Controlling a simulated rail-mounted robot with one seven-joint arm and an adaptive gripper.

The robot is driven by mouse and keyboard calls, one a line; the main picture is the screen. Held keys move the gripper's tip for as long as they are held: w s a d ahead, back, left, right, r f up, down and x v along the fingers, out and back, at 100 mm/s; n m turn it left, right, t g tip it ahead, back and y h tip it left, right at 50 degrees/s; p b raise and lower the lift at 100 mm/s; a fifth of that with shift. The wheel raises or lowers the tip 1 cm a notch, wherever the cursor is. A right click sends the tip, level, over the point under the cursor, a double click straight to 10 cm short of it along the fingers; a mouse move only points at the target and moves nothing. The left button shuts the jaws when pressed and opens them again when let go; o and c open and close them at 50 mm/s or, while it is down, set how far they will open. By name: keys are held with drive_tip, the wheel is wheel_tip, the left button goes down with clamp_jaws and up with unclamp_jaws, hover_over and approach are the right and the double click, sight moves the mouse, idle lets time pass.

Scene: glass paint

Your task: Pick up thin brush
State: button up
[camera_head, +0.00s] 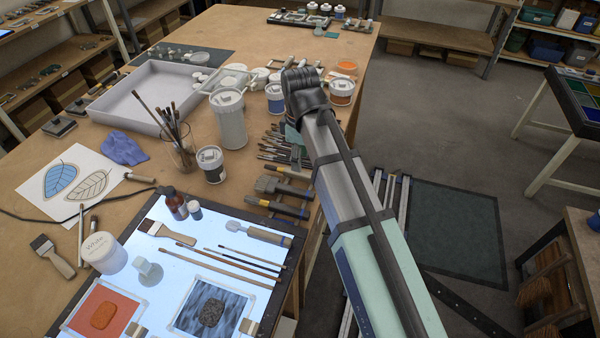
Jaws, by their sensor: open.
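Several slim brushes lie side by side on the lit panel (130,262) at the front of the table. The uppermost looks thinnest, a dark thin brush (252,257) lying slantwise. Just below it lie a slim wooden brush (240,266) and a longer, thicker wooden one (215,267). Which of them the task means is not fully certain. My arm reaches from the lower right up over the table's right edge, to the right of the panel. My gripper cannot be made out; the arm appears to hide it.
On the panel, a flat wide brush (165,234) and a white-bladed tool (258,233) lie near the slim brushes. A brown bottle (175,204) and a white jar (102,252) stand nearby. A glass of upright brushes (181,153) and paint jars (229,120) stand behind.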

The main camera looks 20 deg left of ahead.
sight(292, 173)
drive_tip(key=shift+f+p, duration=1.1)
drive_tip(key=shift+f, duration=1.6)
clamp_jaws()
